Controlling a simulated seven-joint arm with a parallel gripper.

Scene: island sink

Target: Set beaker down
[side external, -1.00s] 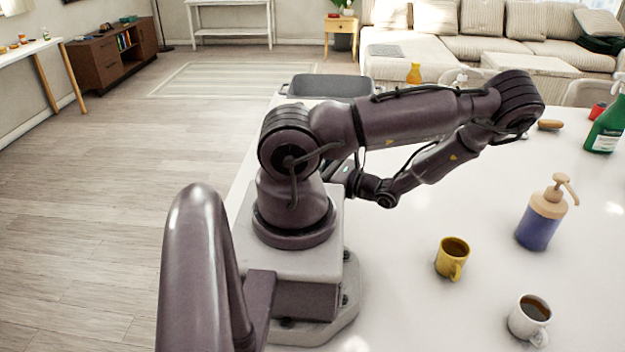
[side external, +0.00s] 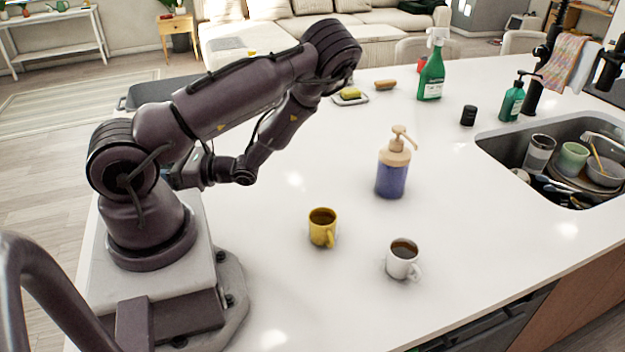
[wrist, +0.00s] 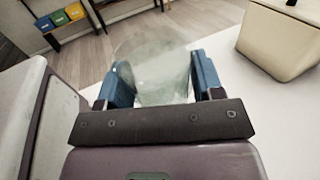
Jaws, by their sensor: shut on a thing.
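In the wrist view, a clear glass beaker (wrist: 158,68) sits between the two blue fingers of my gripper (wrist: 162,80). The gripper is shut on it, with one finger against each side. The beaker's rim points away from the wrist and its inside looks empty. The white countertop (wrist: 228,92) lies around and below it. I cannot tell whether the beaker touches the counter.
A yellow mug (side external: 322,228), a white mug (side external: 402,260) and a blue pump bottle (side external: 392,175) stand on the counter. A sink (side external: 560,160) with dishes is at right. A beige container (wrist: 283,42) is right of the beaker. The counter's far edge and floor lie beyond.

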